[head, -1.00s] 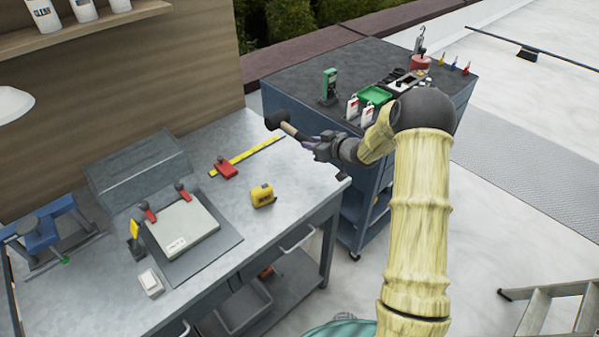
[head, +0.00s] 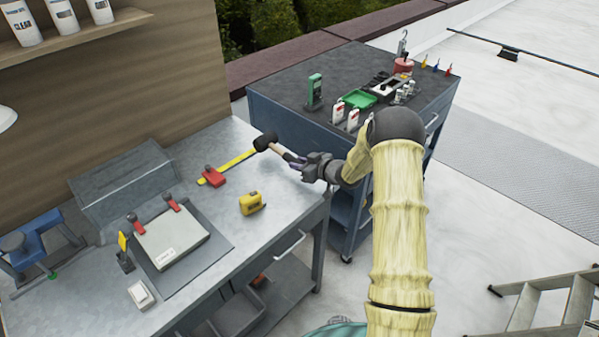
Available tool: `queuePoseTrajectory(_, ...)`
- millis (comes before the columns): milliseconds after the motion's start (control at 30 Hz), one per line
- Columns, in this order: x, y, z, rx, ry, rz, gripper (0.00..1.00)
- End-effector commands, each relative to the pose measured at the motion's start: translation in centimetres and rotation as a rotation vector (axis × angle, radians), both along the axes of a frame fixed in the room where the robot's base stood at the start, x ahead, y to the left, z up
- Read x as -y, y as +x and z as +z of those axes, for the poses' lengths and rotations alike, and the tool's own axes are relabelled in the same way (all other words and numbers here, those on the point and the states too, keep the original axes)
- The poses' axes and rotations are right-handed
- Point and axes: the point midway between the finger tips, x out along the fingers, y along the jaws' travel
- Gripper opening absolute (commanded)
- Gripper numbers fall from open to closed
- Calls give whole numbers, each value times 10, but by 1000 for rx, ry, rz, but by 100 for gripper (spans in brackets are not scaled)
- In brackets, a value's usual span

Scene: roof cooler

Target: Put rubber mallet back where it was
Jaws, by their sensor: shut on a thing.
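The rubber mallet has a black head (head: 265,142) and a pale handle (head: 283,153). My gripper (head: 298,162) is shut on the handle, and the head points to the left in the picture. The mallet appears above the right end of the metal workbench (head: 205,265), near its far edge. The gap between mallet and bench top cannot be judged from this view. The fingers partly hide the grip end of the handle.
A yellow rule (head: 228,166) with a red block (head: 212,177) lies left of the mallet. A yellow tape measure (head: 251,203) lies nearer. A dark-topped blue cart (head: 280,85) with tools stands behind. Bench top around the tape measure is clear.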

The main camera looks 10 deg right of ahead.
Motion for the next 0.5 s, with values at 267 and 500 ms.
queuePoseTrajectory(267, -1, 0, -15, 0, 2, 1, 0)
queuePoseTrajectory(500, 0, 1, -36, 4, 2, 0, 0)
